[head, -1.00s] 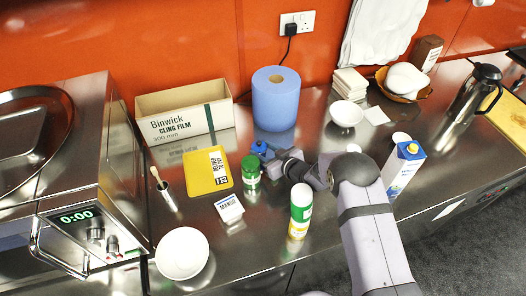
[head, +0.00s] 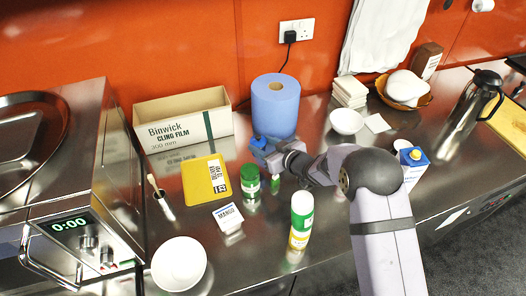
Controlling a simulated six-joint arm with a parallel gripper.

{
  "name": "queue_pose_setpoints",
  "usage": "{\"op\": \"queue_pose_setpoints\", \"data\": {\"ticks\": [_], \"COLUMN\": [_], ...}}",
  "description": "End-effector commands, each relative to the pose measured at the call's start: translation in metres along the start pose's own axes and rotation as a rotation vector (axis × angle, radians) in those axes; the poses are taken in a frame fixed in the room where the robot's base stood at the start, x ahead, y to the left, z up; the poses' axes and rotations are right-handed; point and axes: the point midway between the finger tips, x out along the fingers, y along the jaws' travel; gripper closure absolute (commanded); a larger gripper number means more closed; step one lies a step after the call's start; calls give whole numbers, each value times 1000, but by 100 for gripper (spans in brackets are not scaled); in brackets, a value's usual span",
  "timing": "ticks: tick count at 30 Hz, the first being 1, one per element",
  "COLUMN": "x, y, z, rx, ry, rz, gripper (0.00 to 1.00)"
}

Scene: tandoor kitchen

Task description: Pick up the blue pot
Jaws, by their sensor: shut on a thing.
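The small blue pot (head: 258,142) is in the head view, in front of the blue paper roll. My gripper (head: 266,154) is shut on it from the right and partly hides it. The pot's lower part is hidden by the fingers, and it appears held above the steel counter.
A green-lidded jar (head: 250,180), a small green item (head: 275,184) and a green-white can (head: 301,215) stand near my gripper. The blue roll (head: 276,105) and cling film box (head: 184,120) stand behind. A yellow tray (head: 196,182) lies left; a milk carton (head: 412,168) stands right.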

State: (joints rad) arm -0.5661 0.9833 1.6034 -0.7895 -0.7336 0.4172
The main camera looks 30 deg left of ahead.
Motion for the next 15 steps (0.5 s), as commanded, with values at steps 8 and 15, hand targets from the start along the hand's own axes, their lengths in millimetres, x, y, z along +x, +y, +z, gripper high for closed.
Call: {"op": "queue_pose_setpoints", "data": {"ticks": [8, 15], "x": [-6, -10], "y": [0, 0], "z": [-18, -26], "rx": [-2, -1], "ry": [4, 4], "rz": [0, 0], "gripper": [84, 84]}}
